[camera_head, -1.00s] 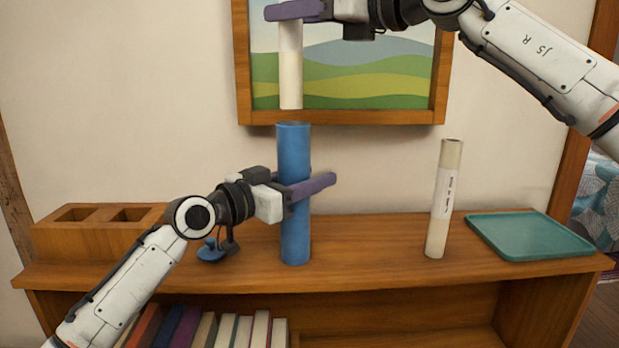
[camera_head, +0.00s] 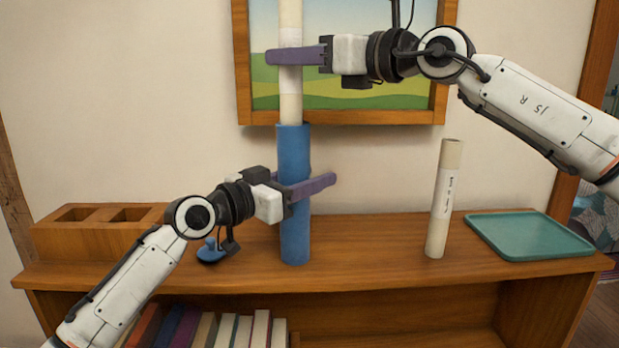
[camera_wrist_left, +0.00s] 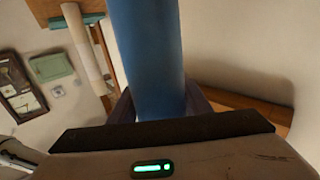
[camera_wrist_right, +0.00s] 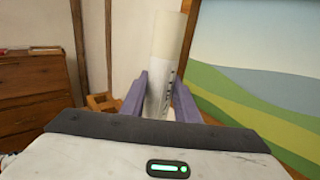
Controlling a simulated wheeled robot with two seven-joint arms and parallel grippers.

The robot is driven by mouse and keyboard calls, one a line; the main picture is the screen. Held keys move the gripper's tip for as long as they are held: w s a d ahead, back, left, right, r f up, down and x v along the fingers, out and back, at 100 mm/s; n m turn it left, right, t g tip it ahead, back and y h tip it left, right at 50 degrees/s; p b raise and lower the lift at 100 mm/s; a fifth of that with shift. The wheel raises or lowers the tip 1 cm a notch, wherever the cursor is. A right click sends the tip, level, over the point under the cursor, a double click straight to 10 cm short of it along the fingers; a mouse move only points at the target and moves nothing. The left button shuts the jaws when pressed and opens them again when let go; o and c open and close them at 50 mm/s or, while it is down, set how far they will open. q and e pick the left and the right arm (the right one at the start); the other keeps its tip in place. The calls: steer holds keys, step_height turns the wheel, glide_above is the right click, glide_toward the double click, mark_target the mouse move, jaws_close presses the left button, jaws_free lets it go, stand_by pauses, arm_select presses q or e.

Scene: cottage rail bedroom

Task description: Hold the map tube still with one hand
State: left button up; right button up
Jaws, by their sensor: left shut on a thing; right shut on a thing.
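The blue map tube (camera_head: 294,225) stands upright on the shelf. My left gripper (camera_head: 312,187) is shut around its middle; the tube also fills the left wrist view (camera_wrist_left: 147,60) between the fingers. My right gripper (camera_head: 290,56) is shut on a cream rolled map (camera_head: 291,105), held upright above the tube. The roll's lower end is hidden at the tube's mouth and appears to be inside it. The roll shows between the purple fingers in the right wrist view (camera_wrist_right: 160,95). A second rolled map (camera_head: 445,205) stands on the shelf to the right.
A teal tray (camera_head: 530,237) lies at the shelf's right end. A wooden block with two compartments (camera_head: 95,238) sits at the left. A small blue object (camera_head: 210,252), perhaps a cap, lies left of the tube. A framed picture (camera_head: 385,117) hangs close behind the right gripper.

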steer(key=o, duration=1.2)
steer(key=shift+c, duration=0.2)
steer(key=v, duration=1.2)
arm_select(q)
steer(key=o, duration=1.2)
steer(key=shift+a, duration=0.1)
